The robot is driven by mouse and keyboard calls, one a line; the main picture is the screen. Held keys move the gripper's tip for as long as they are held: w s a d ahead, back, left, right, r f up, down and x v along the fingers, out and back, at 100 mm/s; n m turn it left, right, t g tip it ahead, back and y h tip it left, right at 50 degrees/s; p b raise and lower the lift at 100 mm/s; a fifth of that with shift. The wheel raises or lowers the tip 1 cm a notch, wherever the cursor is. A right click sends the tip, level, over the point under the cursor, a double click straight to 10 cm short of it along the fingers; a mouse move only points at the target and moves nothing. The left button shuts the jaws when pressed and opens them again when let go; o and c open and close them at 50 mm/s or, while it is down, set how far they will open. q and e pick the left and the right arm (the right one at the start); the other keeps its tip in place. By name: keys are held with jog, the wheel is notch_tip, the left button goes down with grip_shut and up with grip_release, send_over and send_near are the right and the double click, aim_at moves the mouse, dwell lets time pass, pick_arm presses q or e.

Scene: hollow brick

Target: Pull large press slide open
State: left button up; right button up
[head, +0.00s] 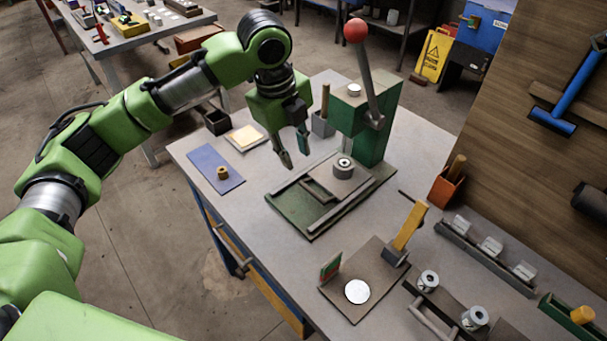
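The large press (362,130) is a green column with a lever ending in a red ball. It stands at the back of the grey table. Its base (300,212) is a dark green plate at the front. A slide with a frame-like handle (317,190) sits on rails on this plate, with a grey cylindrical piece (343,168) near the column. My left gripper (293,158) hangs above and behind the left side of the base, pointing down. Its two fingers are apart with nothing between them. It looks clear of the slide handle. My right gripper is not in view.
A blue mat (215,169) with a brass piece and a tray (246,138) lie left of the press. A smaller brown plate (366,278) with a yellow-handled lever (410,226) stands in front. An orange bin (446,187) is to the right. Bare tabletop lies left of the base.

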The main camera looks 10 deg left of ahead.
pick_arm(q)
send_over(304, 185)
jog(key=s, duration=0.1)
jog(key=f, duration=0.6)
jog(key=shift+s+a, duration=0.2)
jog(key=shift+a, duration=0.2)
jog(key=f, duration=0.3)
jog(key=shift+w+d+f+p, duration=0.2)
jog(key=shift+w+f+p, duration=0.15)
jog(key=shift+f+p, duration=0.05)
jog(key=shift+f, duration=0.3)
jog(key=shift+w+f, duration=0.1)
jog(key=shift+f, duration=0.2)
jog(key=shift+w, duration=0.1)
grip_shut()
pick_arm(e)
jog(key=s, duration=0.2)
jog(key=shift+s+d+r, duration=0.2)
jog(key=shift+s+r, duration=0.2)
